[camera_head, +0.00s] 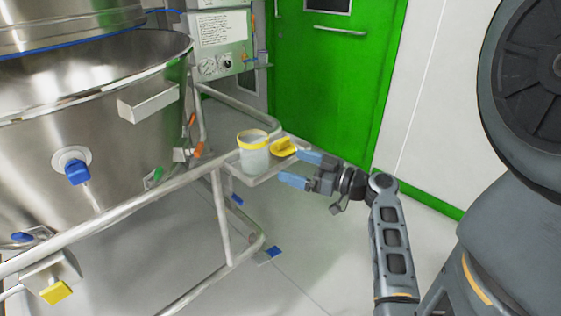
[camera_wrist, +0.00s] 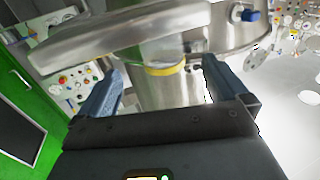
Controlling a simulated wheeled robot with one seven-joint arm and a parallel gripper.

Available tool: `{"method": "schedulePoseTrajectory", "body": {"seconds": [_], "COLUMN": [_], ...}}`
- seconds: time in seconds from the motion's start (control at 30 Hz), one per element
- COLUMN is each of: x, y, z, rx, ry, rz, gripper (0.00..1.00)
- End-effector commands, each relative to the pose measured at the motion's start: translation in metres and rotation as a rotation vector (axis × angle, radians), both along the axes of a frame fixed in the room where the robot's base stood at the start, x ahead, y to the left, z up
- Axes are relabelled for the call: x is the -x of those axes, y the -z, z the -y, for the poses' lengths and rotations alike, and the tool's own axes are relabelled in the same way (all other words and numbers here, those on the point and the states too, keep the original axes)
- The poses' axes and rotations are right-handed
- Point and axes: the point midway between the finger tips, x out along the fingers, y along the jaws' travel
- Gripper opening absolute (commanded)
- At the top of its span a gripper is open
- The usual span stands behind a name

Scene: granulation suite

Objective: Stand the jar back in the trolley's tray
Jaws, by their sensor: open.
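The jar (camera_head: 254,156), pale with a yellow band round its top, stands upright at the small metal tray (camera_head: 262,181) on the trolley's side. In the head view it appears to be on the tray's left part. My gripper (camera_head: 291,167) is open and empty, with its blue fingers to the right of the jar and pointing towards it. In the wrist view the jar (camera_wrist: 165,91) shows beyond and between the open fingers of my gripper (camera_wrist: 162,70), not held. The jar's base is hidden there.
A yellow object (camera_head: 284,147) lies on the tray beside the jar, close to my upper finger. The trolley's rails (camera_head: 222,215) and a large steel bowl (camera_head: 90,110) fill the left. A green door (camera_head: 335,75) stands behind.

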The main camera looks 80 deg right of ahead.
Motion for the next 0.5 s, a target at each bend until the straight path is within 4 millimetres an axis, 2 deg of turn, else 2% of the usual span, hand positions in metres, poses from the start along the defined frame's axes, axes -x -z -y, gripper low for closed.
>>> {"method": "schedulePoseTrajectory", "body": {"seconds": [0.1, 0.27, 0.4, 0.5], "x": [0.013, 0.020, 0.018, 0.007], "y": [0.000, 0.000, 0.002, 0.018], "z": [-0.003, -0.005, -0.007, -0.024], "rx": [0.000, 0.000, -0.007, -0.057], "ry": [0.000, 0.000, -0.001, -0.001], "rz": [0.001, 0.000, -0.005, -0.046], "gripper": [1.00, 1.00, 1.00, 1.00]}}
